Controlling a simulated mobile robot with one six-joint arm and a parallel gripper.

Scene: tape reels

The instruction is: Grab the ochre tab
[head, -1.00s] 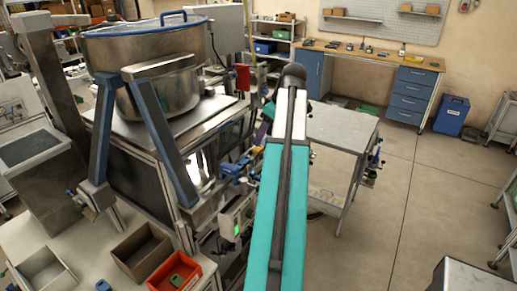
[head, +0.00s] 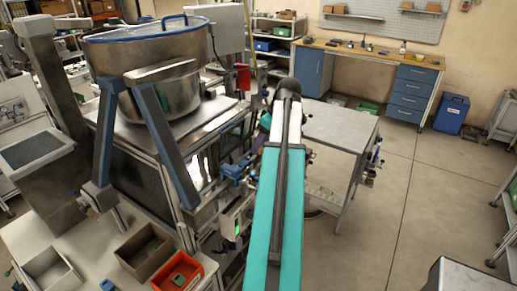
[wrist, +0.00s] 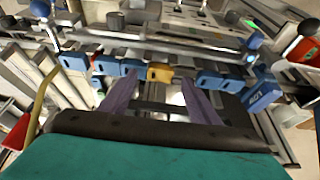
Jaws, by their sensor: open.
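The ochre tab (wrist: 160,73) is a small yellow-brown block in a row of blue tabs in the wrist view. It sits near the middle of the row, under a metal rail. My gripper (wrist: 158,83) is open, with its two purple fingers pointing at the row. The ochre tab shows between the fingertips and a little beyond them; contact cannot be made out. In the head view, my teal arm hides most of the gripper, and the ochre tab cannot be made out there.
A larger blue block (wrist: 262,97) is at the right. A steel vat (head: 160,85) stands on the machine at left, and a grey table (head: 342,124) stands right of my arm. Open floor lies further right.

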